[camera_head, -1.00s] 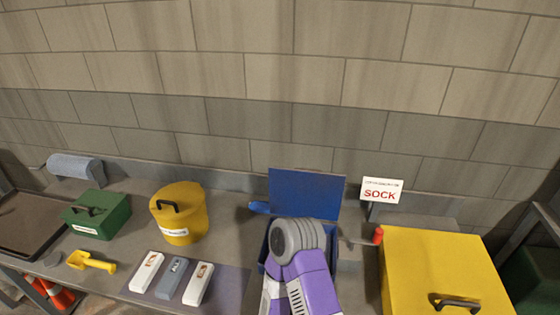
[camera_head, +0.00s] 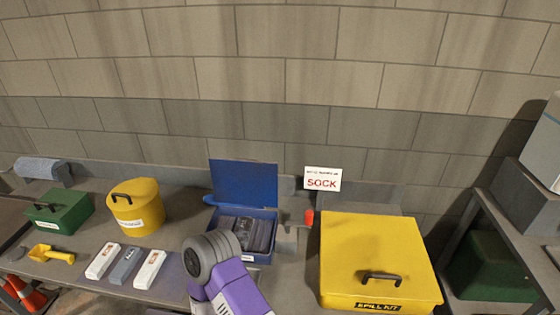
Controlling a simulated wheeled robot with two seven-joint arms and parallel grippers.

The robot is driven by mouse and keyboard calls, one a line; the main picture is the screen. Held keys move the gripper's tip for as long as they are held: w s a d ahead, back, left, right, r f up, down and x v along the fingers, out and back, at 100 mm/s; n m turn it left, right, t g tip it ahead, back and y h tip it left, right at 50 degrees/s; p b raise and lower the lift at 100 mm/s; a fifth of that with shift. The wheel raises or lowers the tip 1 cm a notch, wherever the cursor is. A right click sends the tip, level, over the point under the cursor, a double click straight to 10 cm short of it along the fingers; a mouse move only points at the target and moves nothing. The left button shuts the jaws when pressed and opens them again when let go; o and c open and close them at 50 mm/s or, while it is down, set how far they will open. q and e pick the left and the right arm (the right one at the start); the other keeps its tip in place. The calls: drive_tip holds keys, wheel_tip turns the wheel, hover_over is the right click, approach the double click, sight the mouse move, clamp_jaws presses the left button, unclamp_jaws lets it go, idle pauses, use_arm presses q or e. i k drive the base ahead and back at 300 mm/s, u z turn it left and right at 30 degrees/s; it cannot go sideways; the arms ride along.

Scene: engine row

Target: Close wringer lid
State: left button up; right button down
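A blue box stands on the bench near the middle with its blue lid (camera_head: 243,183) raised upright at the back. Inside the open box (camera_head: 272,238) lie dark grey items. A red-tipped handle (camera_head: 309,217) sticks up just right of the box. I cannot tell for sure that this box is the wringer. One of my arms, purple with a grey joint, rises from the bottom edge in front of the box's lower left. Its gripper is not visible, and neither is the other one.
A yellow spill kit box (camera_head: 375,245) with a black handle stands shut to the right. A yellow bucket (camera_head: 137,206) and a green case (camera_head: 59,207) stand left. Several small packs (camera_head: 126,266) lie in front. A sign (camera_head: 322,179) reads SOCK. A shelf (camera_head: 520,225) stands far right.

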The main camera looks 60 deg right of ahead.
sight(237, 181)
drive_tip(key=k, duration=0.3)
drive_tip(key=z, duration=0.85)
